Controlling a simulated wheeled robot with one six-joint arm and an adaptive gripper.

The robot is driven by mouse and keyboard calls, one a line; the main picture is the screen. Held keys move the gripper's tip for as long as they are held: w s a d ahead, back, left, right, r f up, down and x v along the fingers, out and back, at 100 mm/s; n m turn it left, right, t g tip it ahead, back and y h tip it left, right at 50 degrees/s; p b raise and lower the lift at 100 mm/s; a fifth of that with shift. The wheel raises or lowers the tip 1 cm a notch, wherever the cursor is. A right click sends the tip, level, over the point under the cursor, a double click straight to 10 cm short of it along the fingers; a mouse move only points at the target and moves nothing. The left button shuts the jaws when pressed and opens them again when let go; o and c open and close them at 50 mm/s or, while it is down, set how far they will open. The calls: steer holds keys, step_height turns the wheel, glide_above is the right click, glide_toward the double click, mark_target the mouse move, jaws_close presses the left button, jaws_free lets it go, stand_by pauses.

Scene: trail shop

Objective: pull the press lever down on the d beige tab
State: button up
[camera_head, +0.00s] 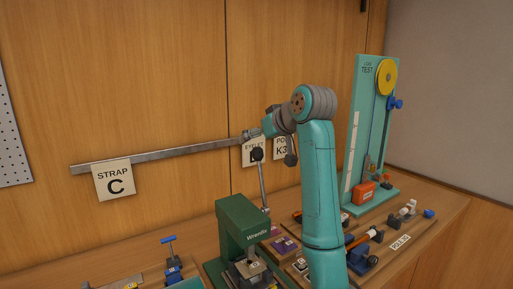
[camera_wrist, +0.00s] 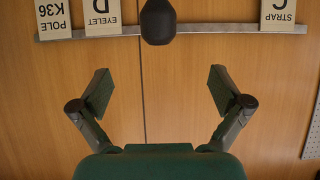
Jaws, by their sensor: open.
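The green press (camera_head: 240,228) marked Wrenfix stands on the bench at the lower middle. Its grey lever (camera_head: 263,186) rises steeply to a black knob (camera_head: 257,154), in front of the beige EYELET D tag (camera_head: 248,153) on the wall rail. That tag shows upside down in the wrist view (camera_wrist: 104,17). A dark rounded knob (camera_wrist: 157,22) is at the top middle there, beyond the fingertips. My gripper (camera_wrist: 160,90) is open with nothing between its fingers. In the head view its fingers are hard to make out. A small pale piece (camera_head: 255,266) sits low on the press, too small to read.
A metal rail (camera_head: 200,148) on the wooden wall also carries a STRAP C tag (camera_head: 114,180) and a partly hidden POLE tag (camera_head: 280,147). A teal load test stand (camera_head: 358,130) is at right. Tools and fixtures crowd the bench around the press.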

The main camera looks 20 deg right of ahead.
mark_target(261, 152)
steer(key=shift+f, duration=0.15)
steer(key=shift+w+a+f, duration=0.1)
steer(key=shift+w+f, duration=0.05)
steer(key=shift+f, duration=0.75)
steer(key=shift+w+f, duration=0.2)
steer(key=shift+f, duration=0.65)
steer(key=shift+w+a+f, duration=0.1)
steer(key=shift+w+f, duration=0.05)
steer(key=shift+f, duration=0.75)
